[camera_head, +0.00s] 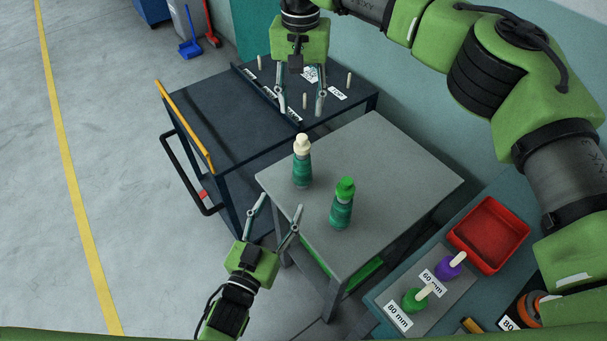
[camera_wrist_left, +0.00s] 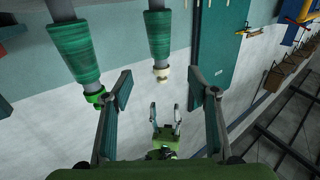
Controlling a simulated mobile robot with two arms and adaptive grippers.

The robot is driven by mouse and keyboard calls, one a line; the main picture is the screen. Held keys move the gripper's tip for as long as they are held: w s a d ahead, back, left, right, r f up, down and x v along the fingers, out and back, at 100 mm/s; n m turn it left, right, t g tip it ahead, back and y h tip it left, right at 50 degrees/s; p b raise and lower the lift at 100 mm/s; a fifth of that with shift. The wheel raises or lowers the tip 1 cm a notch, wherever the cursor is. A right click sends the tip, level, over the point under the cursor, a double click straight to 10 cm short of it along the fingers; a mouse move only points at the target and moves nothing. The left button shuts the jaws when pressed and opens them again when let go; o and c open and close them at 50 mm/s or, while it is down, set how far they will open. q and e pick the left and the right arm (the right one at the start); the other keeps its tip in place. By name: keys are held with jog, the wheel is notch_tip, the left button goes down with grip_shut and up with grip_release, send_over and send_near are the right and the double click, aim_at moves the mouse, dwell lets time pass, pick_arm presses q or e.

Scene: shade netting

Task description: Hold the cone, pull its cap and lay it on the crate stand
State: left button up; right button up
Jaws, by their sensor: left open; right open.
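A teal wound cone with a cream cap (camera_head: 302,166) stands upright on a grey-topped table (camera_head: 400,155). A second teal cone with a green cap (camera_head: 341,210) stands upright to its right and nearer. Both show upside down in the left wrist view, the green-capped cone (camera_wrist_left: 73,48) at left and the cream-capped cone (camera_wrist_left: 158,35) near the middle. My left gripper (camera_head: 275,209) is open and empty at the table's near left edge, apart from both cones. My right gripper (camera_head: 300,111) is open above the dark trolley, behind the cream-capped cone. Which piece is the crate stand is unclear.
The dark trolley (camera_head: 200,115) holds several pale pegs and labels behind a low rail. A side bench at right carries a red tray (camera_head: 487,232), a plate (camera_head: 440,300) with purple and green pieces, and labels. Open floor lies at left.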

aim_at(300, 172)
jog(key=f, duration=0.1)
jog(key=f+b, duration=0.2)
jog(key=shift+w+d+f, duration=0.1)
jog(key=shift+w, duration=0.15)
jog(key=shift+s, duration=0.1)
pick_arm(q)
jog(key=f+x, duration=0.1)
jog(key=x, duration=0.3)
jog(key=f+x, duration=0.1)
jog(key=x, duration=0.4)
jog(key=f+x, duration=0.1)
jog(key=x, duration=0.4)
jog(key=shift+w, duration=0.1)
